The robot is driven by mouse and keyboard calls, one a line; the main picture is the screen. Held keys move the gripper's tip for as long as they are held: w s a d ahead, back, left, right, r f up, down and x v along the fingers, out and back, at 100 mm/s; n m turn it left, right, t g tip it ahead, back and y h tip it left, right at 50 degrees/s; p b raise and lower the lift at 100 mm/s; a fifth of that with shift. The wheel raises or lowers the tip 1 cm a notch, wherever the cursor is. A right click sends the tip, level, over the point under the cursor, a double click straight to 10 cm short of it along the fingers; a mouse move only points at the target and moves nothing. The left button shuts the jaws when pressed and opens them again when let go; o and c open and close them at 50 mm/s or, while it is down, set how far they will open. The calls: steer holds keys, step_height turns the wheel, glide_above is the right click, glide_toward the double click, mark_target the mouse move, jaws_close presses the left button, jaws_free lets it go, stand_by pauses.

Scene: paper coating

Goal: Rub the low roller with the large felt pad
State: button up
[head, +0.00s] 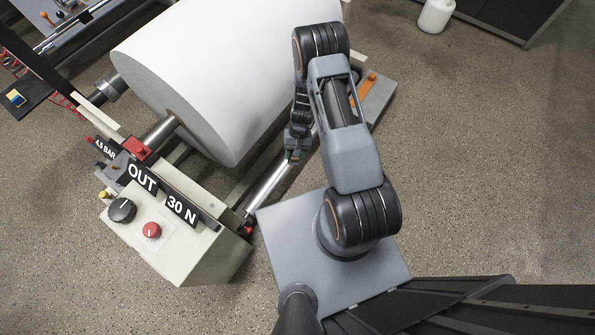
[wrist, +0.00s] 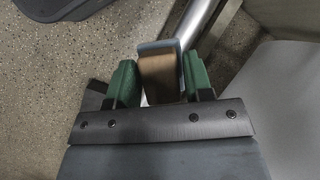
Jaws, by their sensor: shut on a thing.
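The low roller (head: 268,185) is a slim silver bar along the near side of the machine, below the big white paper roll. It also shows in the wrist view (wrist: 201,25), running up behind the pad. My gripper (wrist: 156,85) has green fingers shut on the felt pad (wrist: 160,78), a tan block with a grey-blue edge. In the head view my gripper (head: 294,153) is low, beside or over the roller, and the pad is mostly hidden. The pad overlaps the roller in the wrist view; I cannot tell whether they touch.
The white paper roll (head: 215,75) stands close to my arm. A control box (head: 175,240) with a black knob, a red knob and "OUT" and "30 N" signs is at the lower left. A white container (head: 435,16) is at the top right. Open speckled floor lies to the right.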

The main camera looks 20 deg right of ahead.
steer(key=w+f+m+t+y+b, duration=0.2)
steer(key=w+f+m+t+b, duration=0.1)
steer(key=f+b, duration=0.8)
steer(key=w+f+m+t+y+b, duration=0.2)
steer(key=w+f+m+t+b, duration=0.1)
steer(key=f+b, duration=0.9)
steer(key=shift+w+d+f+m+y, duration=0.4)
steer(key=shift+w+f, duration=0.4)
steer(key=shift+f, duration=1.7)
steer(key=shift+w+a+f+b, duration=0.25)
steer(key=shift+f+b, duration=0.2)
steer(key=shift+b, duration=0.25)
steer(key=shift+w+a+f+b, duration=0.1)
steer(key=shift+w+f+b, duration=0.1)
steer(key=shift+f+b, duration=0.35)
steer(key=shift+r, duration=0.15)
steer(key=w+d+b, duration=0.1)
steer(key=w+d, duration=0.1)
steer(key=d, duration=0.1)
steer(key=shift+w+d+b, duration=0.15)
steer(key=shift+w+b, duration=0.05)
steer(key=shift+b, duration=0.2)
